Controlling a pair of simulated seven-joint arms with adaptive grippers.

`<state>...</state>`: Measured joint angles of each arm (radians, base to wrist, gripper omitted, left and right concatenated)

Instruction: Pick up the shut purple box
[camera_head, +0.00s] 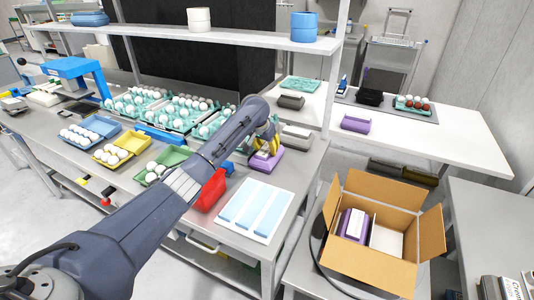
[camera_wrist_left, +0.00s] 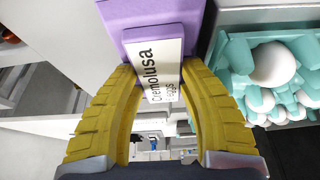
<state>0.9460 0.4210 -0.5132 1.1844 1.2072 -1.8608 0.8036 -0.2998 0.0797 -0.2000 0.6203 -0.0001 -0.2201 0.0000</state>
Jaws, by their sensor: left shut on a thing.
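The shut purple box (camera_head: 266,163) is at the right end of the left workbench in the head view. My left gripper (camera_head: 265,147) comes down over it from above, with its yellow fingers on the box. In the left wrist view the purple box (camera_wrist_left: 160,14), with a white label printed "Cremolusa eggs", sits between the two yellow fingers of the gripper (camera_wrist_left: 160,78). The gripper is shut on it. Whether the box touches the bench is hard to tell. My right gripper is in neither view.
An open cardboard box (camera_head: 370,262) at the lower right holds a purple box (camera_head: 354,224) and a white one. Another purple box (camera_head: 355,124) is on the back table. A red tray (camera_head: 208,190) and a white-and-blue panel (camera_head: 256,207) lie nearby.

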